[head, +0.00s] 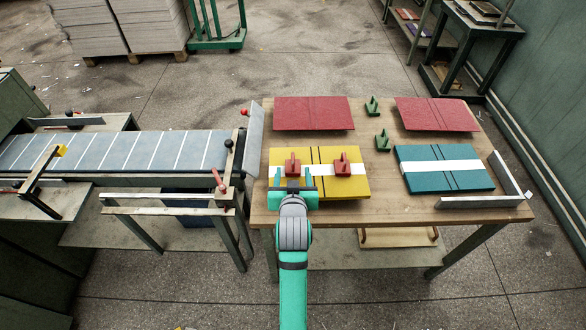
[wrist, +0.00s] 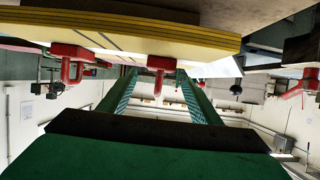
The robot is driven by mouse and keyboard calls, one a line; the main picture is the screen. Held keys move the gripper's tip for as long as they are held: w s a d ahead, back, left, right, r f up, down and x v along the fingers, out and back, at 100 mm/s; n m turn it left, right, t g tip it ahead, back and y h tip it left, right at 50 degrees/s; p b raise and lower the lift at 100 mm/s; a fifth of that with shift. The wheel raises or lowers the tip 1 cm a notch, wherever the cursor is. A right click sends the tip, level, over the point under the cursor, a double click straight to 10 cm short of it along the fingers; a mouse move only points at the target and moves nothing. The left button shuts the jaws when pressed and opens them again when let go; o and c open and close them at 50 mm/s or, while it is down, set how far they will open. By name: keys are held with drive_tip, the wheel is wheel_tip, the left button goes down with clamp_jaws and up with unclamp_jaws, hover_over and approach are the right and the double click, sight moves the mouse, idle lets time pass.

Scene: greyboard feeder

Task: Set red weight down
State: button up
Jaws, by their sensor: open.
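A red weight (head: 292,165) stands on the left part of the yellow board stack (head: 352,190), on its white band. A second red weight (head: 342,166) stands to its right on the same stack. My gripper (head: 293,184) is at the front edge of the stack, just in front of the left weight. In the upside-down wrist view, its open green fingers point towards the left weight (wrist: 160,63), which shows between their tips. The other weight (wrist: 72,62) is off to the side, clear of the fingers. I cannot tell whether a finger touches the weight.
A teal stack (head: 445,178) lies at right beside a metal corner stop (head: 480,201). Two red boards (head: 314,113) (head: 436,114) lie at the back, with two green weights (head: 372,106) (head: 383,141) between them. The feeder belt (head: 120,152) is left of the wooden table (head: 400,208).

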drive_tip(key=v, duration=0.7)
drive_tip(key=s+f, duration=0.5)
drive_tip(key=s, duration=0.4)
drive_tip(key=s+f, duration=0.4)
drive_tip(key=s, duration=0.6)
drive_tip(key=s+r+t, duration=0.1)
drive_tip(key=s+r, duration=0.2)
drive_tip(key=s, duration=1.4)
drive_tip(key=shift+s+t, duration=0.3)
drive_tip(key=shift+t, duration=0.1)
drive_tip(key=shift+a, duration=0.1)
drive_tip(key=shift+c, duration=0.6)
